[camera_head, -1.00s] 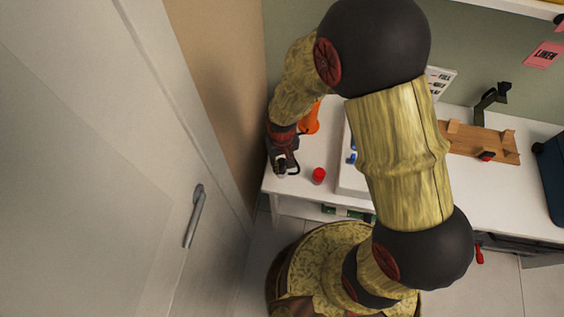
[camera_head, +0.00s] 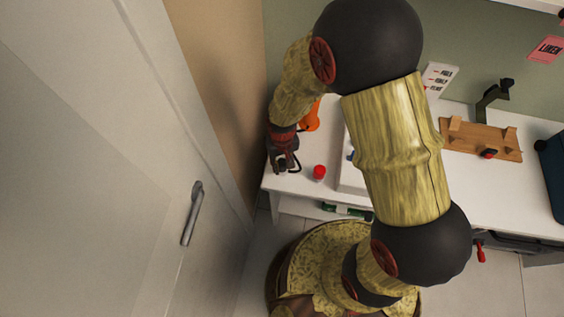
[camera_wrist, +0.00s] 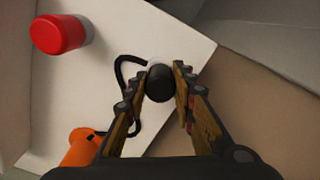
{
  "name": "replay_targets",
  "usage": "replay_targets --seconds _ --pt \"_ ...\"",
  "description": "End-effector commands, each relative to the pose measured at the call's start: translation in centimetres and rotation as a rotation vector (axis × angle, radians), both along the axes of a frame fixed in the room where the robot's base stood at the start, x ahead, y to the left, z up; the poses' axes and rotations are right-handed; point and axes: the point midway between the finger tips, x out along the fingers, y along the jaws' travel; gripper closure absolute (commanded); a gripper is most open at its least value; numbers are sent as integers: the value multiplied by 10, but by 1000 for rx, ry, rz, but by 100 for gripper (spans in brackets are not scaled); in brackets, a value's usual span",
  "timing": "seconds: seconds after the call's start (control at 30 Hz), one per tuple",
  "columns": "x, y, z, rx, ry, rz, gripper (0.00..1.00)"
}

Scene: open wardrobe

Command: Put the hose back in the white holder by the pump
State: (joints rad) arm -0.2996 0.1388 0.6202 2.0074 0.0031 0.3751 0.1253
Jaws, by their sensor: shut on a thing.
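My gripper (camera_wrist: 161,82) is shut on the black rounded end of the hose (camera_wrist: 159,86), over the left front corner of the white table. The thin black hose (camera_wrist: 119,70) loops out to the left of the fingers in the wrist view and runs back toward the orange pump (camera_wrist: 84,149). A small white piece (camera_wrist: 155,63), likely the holder, shows just beyond the black end and is mostly hidden by it. I cannot tell whether the two touch. In the head view my gripper (camera_head: 283,160) is in front of the orange pump (camera_head: 311,117).
A red-capped white container (camera_head: 319,172) stands right of my gripper; its red cap (camera_wrist: 58,34) shows in the wrist view. A white tray (camera_head: 352,178) lies further right, partly behind my arm. The tan wall and the door with its handle (camera_head: 193,213) are close on the left.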

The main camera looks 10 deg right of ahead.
Motion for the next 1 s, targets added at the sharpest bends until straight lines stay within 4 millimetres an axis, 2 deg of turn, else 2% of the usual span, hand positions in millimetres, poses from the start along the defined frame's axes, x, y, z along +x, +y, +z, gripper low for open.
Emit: replay_targets --seconds 0.4,0.73,0.87,1.0 --pt "0 0 0 0 0 0 53" --pt "0 0 2 0 -1 0 53" --pt "2 1 16 2 -4 0 53" --pt "2 0 43 2 -5 0 53"
